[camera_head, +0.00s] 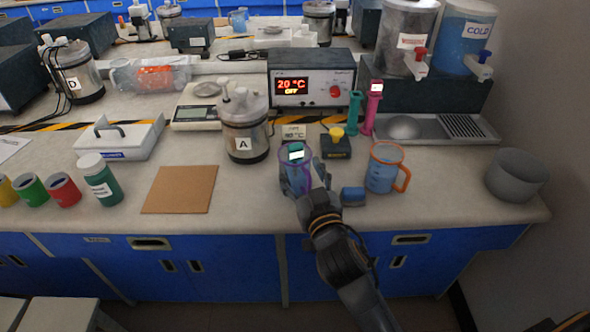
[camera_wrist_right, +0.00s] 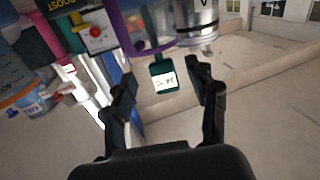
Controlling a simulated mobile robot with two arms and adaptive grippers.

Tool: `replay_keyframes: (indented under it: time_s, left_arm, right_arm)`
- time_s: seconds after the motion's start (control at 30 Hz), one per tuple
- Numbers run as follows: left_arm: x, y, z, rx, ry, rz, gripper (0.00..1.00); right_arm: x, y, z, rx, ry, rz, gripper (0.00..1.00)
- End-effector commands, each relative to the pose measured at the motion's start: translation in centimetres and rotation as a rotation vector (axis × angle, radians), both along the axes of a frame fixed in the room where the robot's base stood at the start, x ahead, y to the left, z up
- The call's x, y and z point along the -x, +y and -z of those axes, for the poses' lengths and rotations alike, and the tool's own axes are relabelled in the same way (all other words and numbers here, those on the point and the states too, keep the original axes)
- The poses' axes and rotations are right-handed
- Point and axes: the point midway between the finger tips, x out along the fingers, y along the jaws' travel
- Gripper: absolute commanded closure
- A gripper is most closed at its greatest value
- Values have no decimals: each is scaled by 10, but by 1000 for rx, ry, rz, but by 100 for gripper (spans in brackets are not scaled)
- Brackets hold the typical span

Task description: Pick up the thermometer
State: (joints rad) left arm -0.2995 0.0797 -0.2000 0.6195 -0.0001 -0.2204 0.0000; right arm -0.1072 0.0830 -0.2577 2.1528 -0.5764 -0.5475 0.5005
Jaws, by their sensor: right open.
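A teal thermometer (camera_head: 296,154) with a small lit display stands at a purple-rimmed clear beaker (camera_head: 283,155), apparently in it. In the right wrist view the thermometer's head (camera_wrist_right: 163,80) lies between my fingers, beyond their tips, with a gap on both sides; the purple rim (camera_wrist_right: 125,38) is just behind it. My right gripper (camera_head: 303,178) is open and empty, at the near side of the beaker, and hides part of it. It also shows in the right wrist view (camera_wrist_right: 160,88). My left gripper is not in view.
An orange-rimmed jug (camera_head: 384,168) and a blue block (camera_head: 353,196) stand right of my gripper. Canister A (camera_head: 245,135) is behind left. Green (camera_head: 354,112) and pink (camera_head: 371,112) devices stand behind. A brown mat (camera_head: 180,189) lies bare at left.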

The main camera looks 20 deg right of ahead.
Motion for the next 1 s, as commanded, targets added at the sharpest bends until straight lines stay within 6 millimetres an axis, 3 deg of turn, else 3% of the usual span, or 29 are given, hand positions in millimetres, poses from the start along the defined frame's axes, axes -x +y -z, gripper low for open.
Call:
replay_keyframes:
  time_s: [0.3,0.63,0.9,1.0]
  left_arm:
    - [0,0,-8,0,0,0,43]
    - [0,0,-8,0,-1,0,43]
    - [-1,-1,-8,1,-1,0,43]
    - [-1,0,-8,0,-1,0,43]
  right_arm:
    - [-43,0,-2,2,0,-1,42]
    - [-51,0,0,1,1,-1,42]
    - [-51,0,0,1,1,-1,96]
    - [-50,0,-1,1,0,-1,100]
